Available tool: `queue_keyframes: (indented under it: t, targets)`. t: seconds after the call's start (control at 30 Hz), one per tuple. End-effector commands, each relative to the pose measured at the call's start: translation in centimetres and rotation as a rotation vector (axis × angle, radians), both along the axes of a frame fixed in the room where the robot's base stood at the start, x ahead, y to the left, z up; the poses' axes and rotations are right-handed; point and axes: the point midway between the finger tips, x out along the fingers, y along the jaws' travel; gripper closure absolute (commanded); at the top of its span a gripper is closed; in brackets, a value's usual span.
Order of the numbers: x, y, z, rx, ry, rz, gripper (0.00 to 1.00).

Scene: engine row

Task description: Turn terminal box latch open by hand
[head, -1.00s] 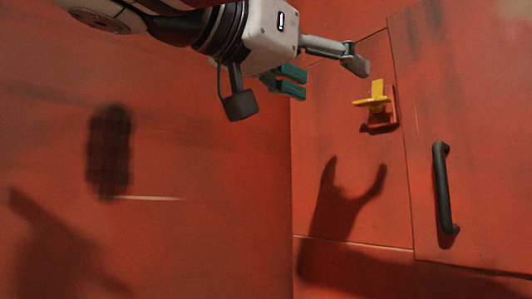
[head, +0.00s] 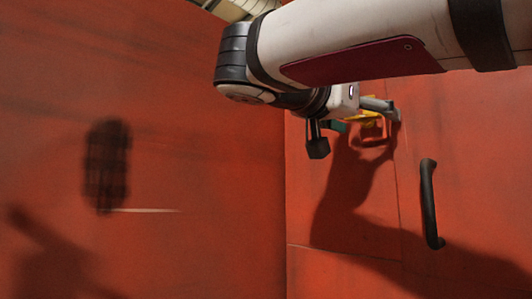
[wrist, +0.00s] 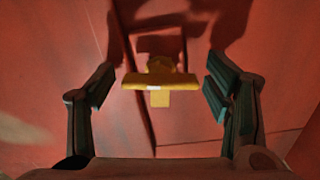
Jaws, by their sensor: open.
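The yellow terminal box latch (wrist: 160,81) sits between my open gripper's fingers in the wrist view, with clear gaps to both fingers. Its wide bar lies across the picture. Behind it is a red bracket on the red panel. In the head view the latch (head: 362,117) is partly hidden by my gripper (head: 368,115), which is close to the panel. My gripper (wrist: 160,92) is open and empty, one green-padded finger on each side of the latch. Contact with the latch does not show.
A black handle (head: 430,204) is fixed on the red panel to the right of and below the latch. A large red wall (head: 200,240) fills the left of the head view, with a dark vent-like patch (head: 107,165). My shadow falls on the panel.

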Motion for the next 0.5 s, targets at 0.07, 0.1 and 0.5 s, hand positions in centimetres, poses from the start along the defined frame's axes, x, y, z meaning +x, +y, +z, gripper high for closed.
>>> queue_keyframes:
  t: [0.07,0.1,0.5]
  targets:
    - [0.02,-0.01,-0.03,0.0,0.0,0.0,0.28]
    - [0.02,-0.01,-0.03,0.0,0.0,0.0,0.28]
    - [0.0,0.0,-0.02,-0.002,0.003,-0.001,0.77]
